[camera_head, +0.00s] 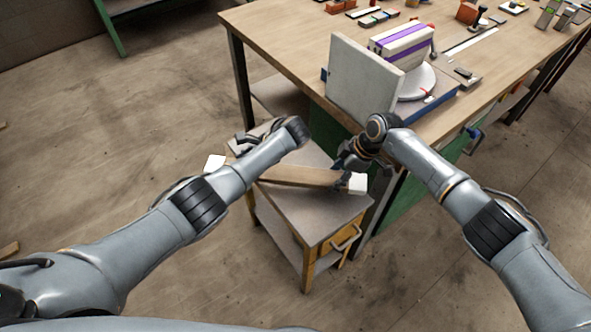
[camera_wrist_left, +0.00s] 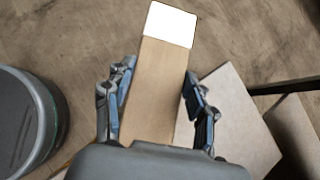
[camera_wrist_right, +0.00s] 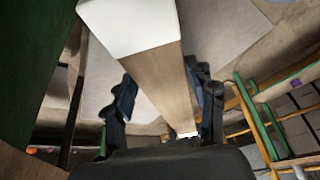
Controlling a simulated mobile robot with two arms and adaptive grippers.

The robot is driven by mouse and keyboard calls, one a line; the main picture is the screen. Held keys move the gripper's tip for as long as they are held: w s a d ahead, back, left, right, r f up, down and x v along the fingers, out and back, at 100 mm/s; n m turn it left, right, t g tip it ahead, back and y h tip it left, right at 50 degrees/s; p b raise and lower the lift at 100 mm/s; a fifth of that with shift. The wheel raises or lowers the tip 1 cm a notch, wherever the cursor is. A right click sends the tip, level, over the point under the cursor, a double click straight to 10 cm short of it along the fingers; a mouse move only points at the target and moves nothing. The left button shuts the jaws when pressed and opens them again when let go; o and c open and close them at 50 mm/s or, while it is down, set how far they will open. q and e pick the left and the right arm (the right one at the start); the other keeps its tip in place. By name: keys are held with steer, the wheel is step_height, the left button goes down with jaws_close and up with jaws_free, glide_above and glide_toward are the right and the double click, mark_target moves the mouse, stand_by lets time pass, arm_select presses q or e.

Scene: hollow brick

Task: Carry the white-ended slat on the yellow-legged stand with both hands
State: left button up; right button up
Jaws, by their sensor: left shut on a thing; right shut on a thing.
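The slat (camera_head: 300,176) is a brown wooden bar with white block ends. One white end sticks out past the stand's left edge, and the other is near the right gripper. The stand (camera_head: 306,214) has a grey top and yellow legs, and the slat lies over its top; I cannot tell how large any gap is. My left gripper (camera_head: 243,146) is shut on the slat near its left end; its fingers flank the wood in the left wrist view (camera_wrist_left: 155,95). My right gripper (camera_head: 350,158) is shut on the slat near its right end, which shows large in the right wrist view (camera_wrist_right: 165,92).
A wooden workbench (camera_head: 285,45) stands just behind and right of the stand, close to my right arm. It bears a grey upright slab (camera_head: 362,80), a purple-striped block (camera_head: 403,42) and small parts. The floor (camera_head: 110,130) to the left is open.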

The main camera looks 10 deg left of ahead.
arm_select(q)
steer(key=shift+f, duration=0.1)
arm_select(e)
steer(key=shift+f, duration=0.1)
